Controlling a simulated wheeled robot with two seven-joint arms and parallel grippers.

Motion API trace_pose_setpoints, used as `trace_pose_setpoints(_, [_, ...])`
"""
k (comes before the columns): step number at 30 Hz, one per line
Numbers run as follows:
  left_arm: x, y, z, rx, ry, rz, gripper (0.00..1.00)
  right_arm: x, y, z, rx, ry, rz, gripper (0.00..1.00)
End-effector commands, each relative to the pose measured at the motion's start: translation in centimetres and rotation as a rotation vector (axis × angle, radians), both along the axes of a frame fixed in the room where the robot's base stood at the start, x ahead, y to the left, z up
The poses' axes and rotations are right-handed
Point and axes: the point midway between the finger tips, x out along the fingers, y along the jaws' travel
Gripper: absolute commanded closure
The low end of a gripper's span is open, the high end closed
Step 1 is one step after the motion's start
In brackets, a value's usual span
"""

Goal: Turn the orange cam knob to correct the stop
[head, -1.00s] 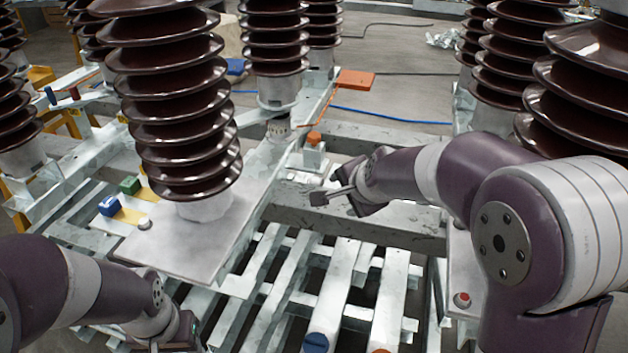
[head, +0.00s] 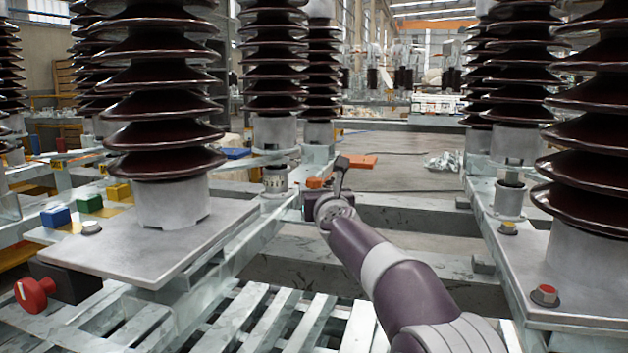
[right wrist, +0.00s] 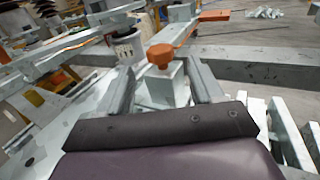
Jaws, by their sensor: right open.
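The orange cam knob (head: 314,183) sits on a small pale block beside the beam, left of my right gripper in the head view. In the right wrist view the orange cam knob (right wrist: 161,56) shows between the two finger lines, at about tip level, on its pale block. My right gripper (head: 328,181) is open with nothing between its fingers; it also shows in the right wrist view (right wrist: 163,72). No contact with the knob is visible, and I cannot tell whether the tips reach around it. My left gripper is out of view.
Tall brown ribbed insulators (head: 165,95) rise on both sides. A flat orange piece (head: 362,161) lies behind the knob. Blue (head: 55,216) and green (head: 90,203) blocks sit on the left plate. A red knob (head: 35,294) is at left, a red button (head: 545,295) at right.

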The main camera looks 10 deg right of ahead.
Motion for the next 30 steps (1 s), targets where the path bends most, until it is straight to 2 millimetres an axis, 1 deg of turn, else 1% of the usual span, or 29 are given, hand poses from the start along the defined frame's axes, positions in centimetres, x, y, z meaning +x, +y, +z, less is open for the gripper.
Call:
trace_pose_setpoints(1, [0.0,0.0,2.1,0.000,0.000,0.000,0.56,1.3,0.0,1.0,-0.001,0.003,0.000,0.34])
trace_pose_setpoints(3, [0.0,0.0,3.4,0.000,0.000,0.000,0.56,3.0,0.1,1.0,-0.001,0.004,0.001,0.34])
trace_pose_setpoints(6, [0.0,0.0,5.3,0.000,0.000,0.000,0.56,4.9,0.2,1.0,-0.002,0.003,0.001,0.34])
trace_pose_setpoints(9, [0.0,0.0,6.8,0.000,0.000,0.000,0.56,6.3,0.3,0.9,-0.003,0.003,0.001,0.34])
trace_pose_setpoints(12, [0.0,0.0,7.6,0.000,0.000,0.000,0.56,7.2,0.3,0.6,-0.003,0.002,0.001,0.34])
trace_pose_setpoints(15, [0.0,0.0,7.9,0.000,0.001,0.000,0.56,7.6,0.3,0.3,-0.003,0.001,0.001,0.34])
trace_pose_setpoints(24, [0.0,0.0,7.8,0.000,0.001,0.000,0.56,7.8,0.3,0.0,-0.004,0.001,0.001,0.34])
trace_pose_setpoints(26, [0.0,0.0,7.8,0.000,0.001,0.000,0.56,7.8,0.3,0.0,-0.004,0.001,0.001,0.54])
trace_pose_setpoints(27, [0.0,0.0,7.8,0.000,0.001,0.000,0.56,7.8,0.3,0.0,-0.004,0.001,0.001,0.67])
trace_pose_setpoints(29, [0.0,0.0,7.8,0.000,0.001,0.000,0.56,7.8,0.3,0.0,-0.004,0.001,0.001,0.85])
trace_pose_setpoints(30, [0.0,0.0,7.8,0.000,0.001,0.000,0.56,7.8,0.3,0.0,-0.004,0.001,0.001,0.85])
